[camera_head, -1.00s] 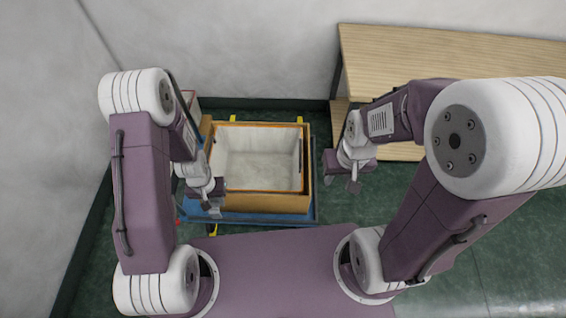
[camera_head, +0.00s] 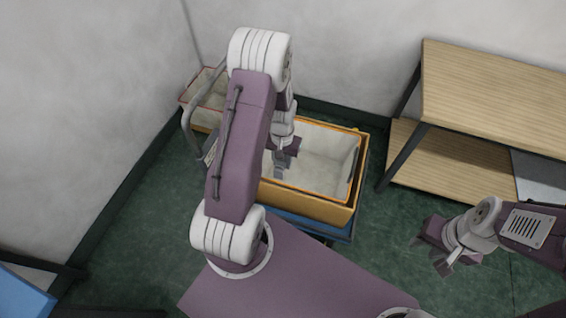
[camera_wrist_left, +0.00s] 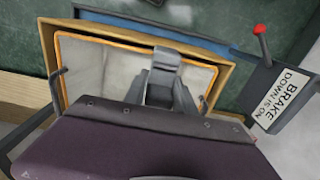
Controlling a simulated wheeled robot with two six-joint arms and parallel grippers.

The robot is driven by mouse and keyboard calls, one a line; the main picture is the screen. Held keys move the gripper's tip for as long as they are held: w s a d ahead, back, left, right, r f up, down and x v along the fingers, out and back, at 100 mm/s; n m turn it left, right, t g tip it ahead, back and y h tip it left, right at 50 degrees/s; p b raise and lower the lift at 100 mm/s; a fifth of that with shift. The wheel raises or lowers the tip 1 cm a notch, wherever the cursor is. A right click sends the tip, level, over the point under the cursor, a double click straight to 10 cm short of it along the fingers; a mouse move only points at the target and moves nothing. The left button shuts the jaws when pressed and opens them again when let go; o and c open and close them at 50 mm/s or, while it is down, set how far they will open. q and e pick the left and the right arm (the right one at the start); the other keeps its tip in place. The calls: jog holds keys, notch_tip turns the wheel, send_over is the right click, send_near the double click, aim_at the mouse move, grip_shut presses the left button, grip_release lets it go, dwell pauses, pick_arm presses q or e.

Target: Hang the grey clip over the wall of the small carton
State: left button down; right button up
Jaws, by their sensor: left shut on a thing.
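My left gripper (camera_head: 280,168) is over the left part of a large open carton (camera_head: 352,212) with an orange rim and pale inside. It is shut on a small grey piece, apparently the grey clip (camera_wrist_left: 167,58), which also shows in the left wrist view above the carton's opening. Whether the piece touches a wall I cannot tell. A smaller open carton (camera_head: 188,101) with a reddish-tan rim stands behind and left, partly hidden by my left arm. My right gripper (camera_head: 428,256) is open and empty over the floor at the right.
The large carton sits on a blue cart (camera_head: 325,230) with a grey handle (camera_head: 188,130) and a brake label (camera_wrist_left: 279,97) beside a red-tipped lever (camera_wrist_left: 261,33). A wooden shelf unit (camera_head: 490,90) stands at the right. Walls close the back and left. Green floor between carton and shelf is clear.

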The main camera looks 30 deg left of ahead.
pick_arm(q)
jog(key=shift+f+b, duration=5.4)
jog(key=shift+f, duration=0.25)
jog(key=shift+f+b, duration=0.35)
jog(key=shift+f, duration=0.25)
jog(key=shift+s+d+f, duration=0.1)
jog(key=shift+s+d, duration=0.05)
jog(key=shift+s, duration=0.2)
jog(key=c, duration=0.9)
grip_release()
jog(key=shift+c, duration=0.2)
notch_tip(320, 180, up, 9)
jog(key=p, duration=0.2)
jog(key=shift+p, duration=0.3)
jog(key=shift+r, duration=0.35)
jog(key=shift+w, duration=0.1)
